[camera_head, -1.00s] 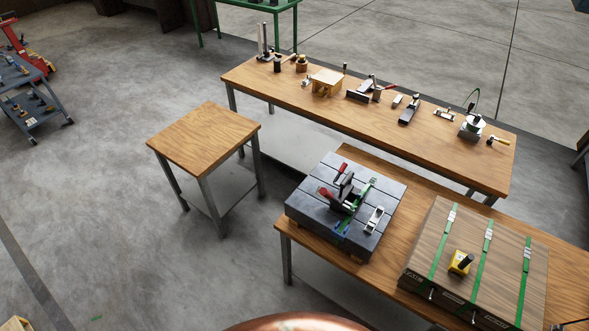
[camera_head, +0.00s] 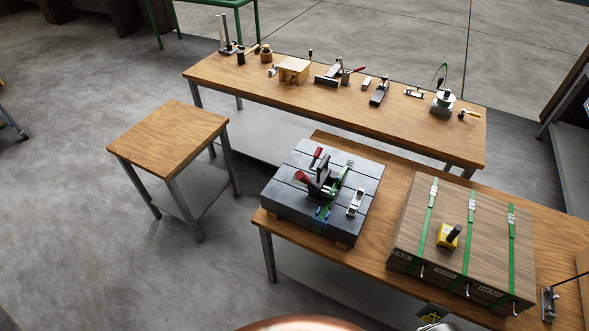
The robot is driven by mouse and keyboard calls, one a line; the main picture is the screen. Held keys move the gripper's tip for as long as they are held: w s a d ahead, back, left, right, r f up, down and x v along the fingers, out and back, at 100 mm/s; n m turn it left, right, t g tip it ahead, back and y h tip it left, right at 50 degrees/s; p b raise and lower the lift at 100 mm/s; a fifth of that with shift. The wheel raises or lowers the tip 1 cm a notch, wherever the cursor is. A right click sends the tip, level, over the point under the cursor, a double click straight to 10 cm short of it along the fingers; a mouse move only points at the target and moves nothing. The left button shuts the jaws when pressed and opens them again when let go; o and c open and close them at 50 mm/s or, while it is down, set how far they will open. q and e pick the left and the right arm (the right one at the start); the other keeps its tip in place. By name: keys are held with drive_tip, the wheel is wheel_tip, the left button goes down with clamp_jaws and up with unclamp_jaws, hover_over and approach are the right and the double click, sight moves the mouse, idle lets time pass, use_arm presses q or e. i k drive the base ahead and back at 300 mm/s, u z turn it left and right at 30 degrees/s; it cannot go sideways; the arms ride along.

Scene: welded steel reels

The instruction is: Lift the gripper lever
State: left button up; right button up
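A clamp fixture (camera_head: 323,180) with red-tipped handles stands on a grey slotted steel plate (camera_head: 285,207) on the near bench. One red handle (camera_head: 301,177) sticks out to the left, and another red tip (camera_head: 318,153) points up behind it. Which of these parts is the gripper lever, I cannot tell at this size. Green and blue parts lie along the fixture's right and front. Neither of my grippers shows in the head view.
The near bench (camera_head: 390,178) also carries a large wooden box (camera_head: 410,235) with green straps and a yellow block (camera_head: 448,236). A long bench (camera_head: 300,93) with several tools stands behind. A small bare table (camera_head: 170,138) stands left, with open floor around it.

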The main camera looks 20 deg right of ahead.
sight(318, 152)
drive_tip(key=z, duration=0.05)
drive_tip(key=k, duration=0.5)
drive_tip(key=u, duration=1.1)
drive_tip(key=i, duration=0.85)
drive_tip(key=z, duration=2.2)
